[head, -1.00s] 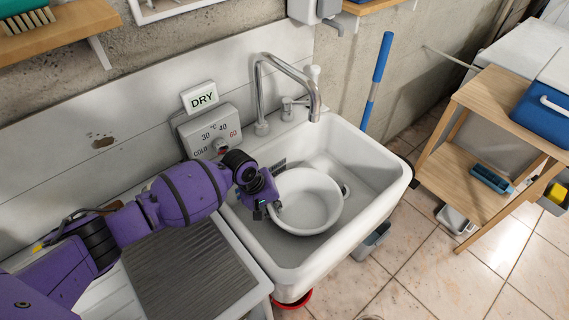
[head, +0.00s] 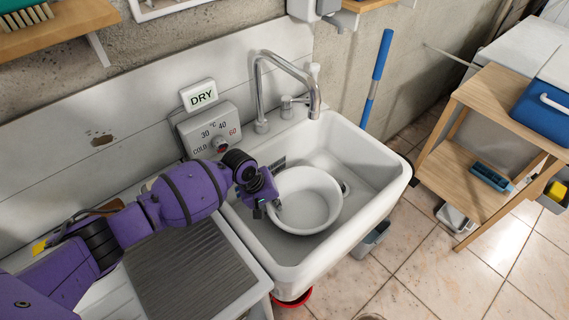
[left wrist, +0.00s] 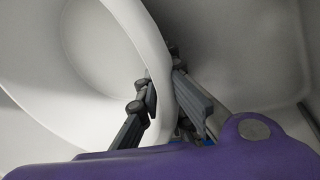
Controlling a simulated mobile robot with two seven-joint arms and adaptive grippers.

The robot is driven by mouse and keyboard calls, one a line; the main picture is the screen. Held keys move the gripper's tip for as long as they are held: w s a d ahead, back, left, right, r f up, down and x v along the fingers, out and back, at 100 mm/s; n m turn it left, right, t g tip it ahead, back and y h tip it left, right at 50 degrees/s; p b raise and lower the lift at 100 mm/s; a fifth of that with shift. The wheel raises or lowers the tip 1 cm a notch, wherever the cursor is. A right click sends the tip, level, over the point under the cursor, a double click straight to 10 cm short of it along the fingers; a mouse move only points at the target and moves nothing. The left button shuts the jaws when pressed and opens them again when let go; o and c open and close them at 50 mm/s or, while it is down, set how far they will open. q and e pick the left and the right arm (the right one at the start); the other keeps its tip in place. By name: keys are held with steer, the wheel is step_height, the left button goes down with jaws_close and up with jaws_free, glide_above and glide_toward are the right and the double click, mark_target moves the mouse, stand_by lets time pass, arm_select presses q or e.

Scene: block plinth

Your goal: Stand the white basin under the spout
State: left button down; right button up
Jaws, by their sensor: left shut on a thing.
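The white basin (head: 308,199) is inside the sink, upright as far as the head view shows, toward the sink's left side. My left gripper (head: 270,208) is shut on the basin's left rim. In the left wrist view the two fingers (left wrist: 170,105) lie on either side of the white rim (left wrist: 152,50). The metal spout (head: 314,101) arches over the back of the sink, and its outlet is above and behind the basin's right part. Whether the basin touches the sink floor is not clear. My right gripper is not in view.
The deep white sink (head: 385,180) has free room to the basin's right, around the drain (head: 345,188). A ribbed drainboard (head: 190,275) lies left of it. A dial panel (head: 208,131) and a DRY sign (head: 199,96) stand behind. A blue-handled pole (head: 376,75) leans behind the sink.

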arm_select(q)
steer(key=shift+s+f, duration=0.5)
steer(key=shift+f, duration=0.15)
steer(key=c, duration=1.9)
jaws_free()
steer(key=shift+c, duration=0.2)
steer(key=shift+o, duration=0.6)
steer(key=shift+w, duration=0.15)
steer(key=shift+w+r, duration=0.15)
steer(key=v, duration=1.2)
steer(key=shift+d, duration=0.1)
